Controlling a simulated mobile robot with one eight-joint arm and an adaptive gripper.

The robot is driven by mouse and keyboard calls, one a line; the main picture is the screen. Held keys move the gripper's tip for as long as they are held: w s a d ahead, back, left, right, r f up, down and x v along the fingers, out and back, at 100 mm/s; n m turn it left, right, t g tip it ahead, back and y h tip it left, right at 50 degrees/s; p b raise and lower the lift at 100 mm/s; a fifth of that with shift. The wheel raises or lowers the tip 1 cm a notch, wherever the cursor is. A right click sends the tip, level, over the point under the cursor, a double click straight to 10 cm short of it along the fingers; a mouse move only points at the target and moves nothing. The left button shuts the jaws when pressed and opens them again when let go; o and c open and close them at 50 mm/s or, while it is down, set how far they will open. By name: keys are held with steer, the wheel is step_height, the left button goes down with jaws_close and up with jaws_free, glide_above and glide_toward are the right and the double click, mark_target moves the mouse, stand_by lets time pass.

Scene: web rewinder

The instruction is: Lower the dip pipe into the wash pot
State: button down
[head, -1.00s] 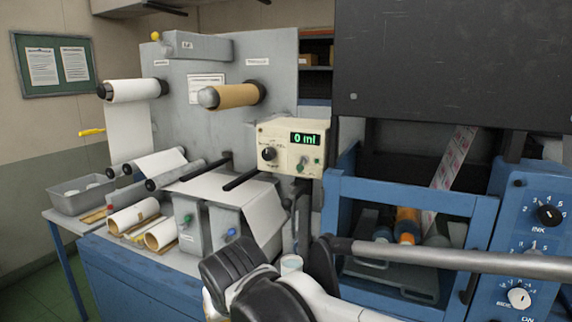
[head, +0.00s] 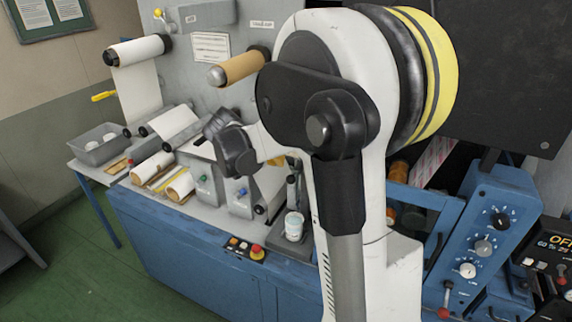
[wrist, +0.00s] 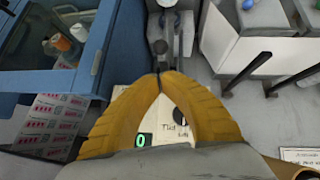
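The wash pot (head: 294,226) is a small white cup at the machine's front edge; its rim shows at the top of the wrist view (wrist: 167,3). A slim grey upright assembly (head: 291,190) stands just behind it, probably carrying the dip pipe; a black round knob (wrist: 159,47) is on it. I cannot tell whether the pipe's lower end is inside the pot. My gripper's yellow fingers (wrist: 158,76) meet at their tips just short of the knob, with nothing clearly held.
Blue machine framing (wrist: 80,80) stands close on the left in the wrist view. Grey blocks with black bars (wrist: 249,70) are on the right. A button panel (head: 246,248) is on the front.

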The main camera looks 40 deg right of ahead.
steer(key=shift+d+f, duration=0.1)
glide_toward(297, 174)
steer(key=x, duration=0.4)
steer(key=shift+d, duration=0.1)
stand_by(0.4)
step_height(297, 174, down, 17)
steer(key=b, duration=1.4)
steer(key=shift+f, duration=0.15)
